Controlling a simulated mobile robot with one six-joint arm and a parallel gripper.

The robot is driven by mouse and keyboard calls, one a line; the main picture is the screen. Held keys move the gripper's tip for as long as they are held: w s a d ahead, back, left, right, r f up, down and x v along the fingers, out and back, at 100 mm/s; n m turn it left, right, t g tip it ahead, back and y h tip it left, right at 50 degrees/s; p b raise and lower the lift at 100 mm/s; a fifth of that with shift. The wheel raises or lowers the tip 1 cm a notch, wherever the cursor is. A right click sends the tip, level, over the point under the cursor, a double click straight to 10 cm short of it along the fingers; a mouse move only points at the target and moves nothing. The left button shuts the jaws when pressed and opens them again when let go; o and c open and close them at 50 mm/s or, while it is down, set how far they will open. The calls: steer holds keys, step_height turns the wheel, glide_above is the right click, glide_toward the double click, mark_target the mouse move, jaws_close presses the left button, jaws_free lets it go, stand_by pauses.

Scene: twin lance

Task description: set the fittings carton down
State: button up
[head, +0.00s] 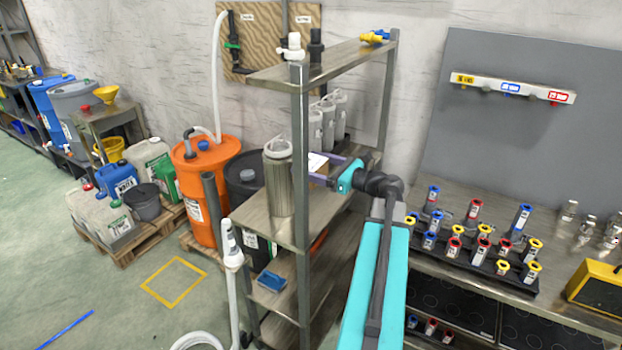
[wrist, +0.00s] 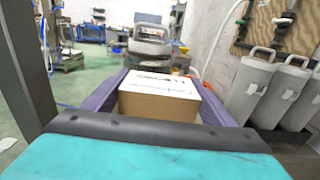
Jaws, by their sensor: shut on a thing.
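The fittings carton (wrist: 160,98) is a small brown cardboard box with a white top bearing dark print. In the wrist view it sits between the two purple fingers of my gripper (wrist: 160,92), which is shut on it. In the head view the carton (head: 318,168) shows only in part, behind a shelf post and beside my gripper (head: 325,170). My gripper reaches in over the middle board of the metal shelf rack (head: 335,205). I cannot tell whether the carton touches that board.
A ribbed grey canister (head: 279,185) stands on the board left of the carton. Several grey canisters (wrist: 262,88) stand close on the wall side. Rack posts (head: 300,150) are near my arm. A blue item (head: 271,281) lies on a lower board.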

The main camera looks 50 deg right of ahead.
mark_target(311, 162)
step_height(311, 162, up, 14)
steer(key=b, duration=0.1)
stand_by(0.5)
steer(key=shift+r, duration=0.1)
stand_by(0.8)
